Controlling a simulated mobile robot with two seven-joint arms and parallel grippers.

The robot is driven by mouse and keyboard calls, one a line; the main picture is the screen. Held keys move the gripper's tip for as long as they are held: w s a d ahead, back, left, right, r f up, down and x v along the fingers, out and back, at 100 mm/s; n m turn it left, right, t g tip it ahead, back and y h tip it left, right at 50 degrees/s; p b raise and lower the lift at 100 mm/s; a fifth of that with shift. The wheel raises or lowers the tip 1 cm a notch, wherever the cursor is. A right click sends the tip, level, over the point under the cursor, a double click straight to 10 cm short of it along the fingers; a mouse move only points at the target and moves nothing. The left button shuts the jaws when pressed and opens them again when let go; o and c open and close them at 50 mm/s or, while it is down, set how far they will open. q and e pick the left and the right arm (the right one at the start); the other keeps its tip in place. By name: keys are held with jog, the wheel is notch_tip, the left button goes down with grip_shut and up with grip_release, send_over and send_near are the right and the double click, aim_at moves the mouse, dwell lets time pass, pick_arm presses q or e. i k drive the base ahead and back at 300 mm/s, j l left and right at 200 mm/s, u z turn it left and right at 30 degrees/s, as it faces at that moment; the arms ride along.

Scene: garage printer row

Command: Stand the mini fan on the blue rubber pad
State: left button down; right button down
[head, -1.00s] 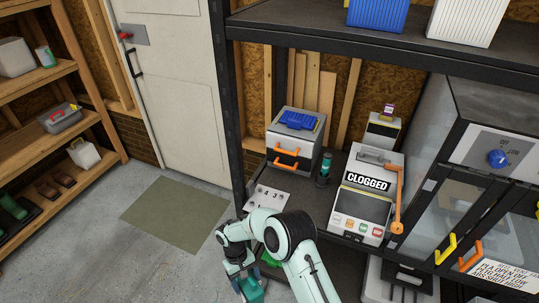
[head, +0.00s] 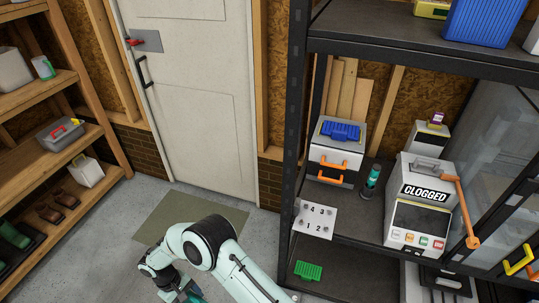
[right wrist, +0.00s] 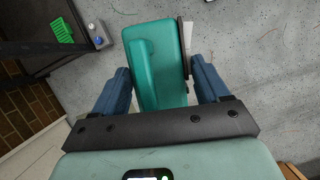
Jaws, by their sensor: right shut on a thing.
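The blue rubber pad (head: 340,131) lies on top of a white box (head: 336,157) with orange handles, on the shelf unit. My right gripper (right wrist: 160,92) is shut on a teal body with a dark disc at one side, which I take to be the mini fan (right wrist: 153,65). It is held over the floor, away from the pad. In the head view the held fan (head: 188,296) is mostly cut off at the bottom edge. My left gripper is not in view.
A teal and black cylinder (head: 371,180) stands right of the white box, and a machine labelled CLOGGED (head: 425,200) is beyond it. A numbered plate (head: 315,219) is in front. A green pad (head: 308,270) lies lower. A dark post (head: 297,120) edges the shelf unit.

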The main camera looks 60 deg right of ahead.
aim_at(341, 129)
jog(key=i+j+z, duration=0.15)
jog(key=i, duration=0.45)
jog(key=i+j+z, duration=0.2)
jog(key=i, duration=0.35)
jog(key=i+l+z, duration=0.1)
jog(key=i+z, duration=0.45)
jog(key=z, duration=0.2)
jog(key=i+j+z, duration=0.1)
jog(key=i+z, duration=0.25)
jog(key=i+l+z, duration=0.1)
jog(key=z, duration=0.35)
jog(key=i+z, duration=0.4)
jog(key=z, duration=0.45)
jog(key=i+j, duration=0.05)
jog(key=j, duration=0.05)
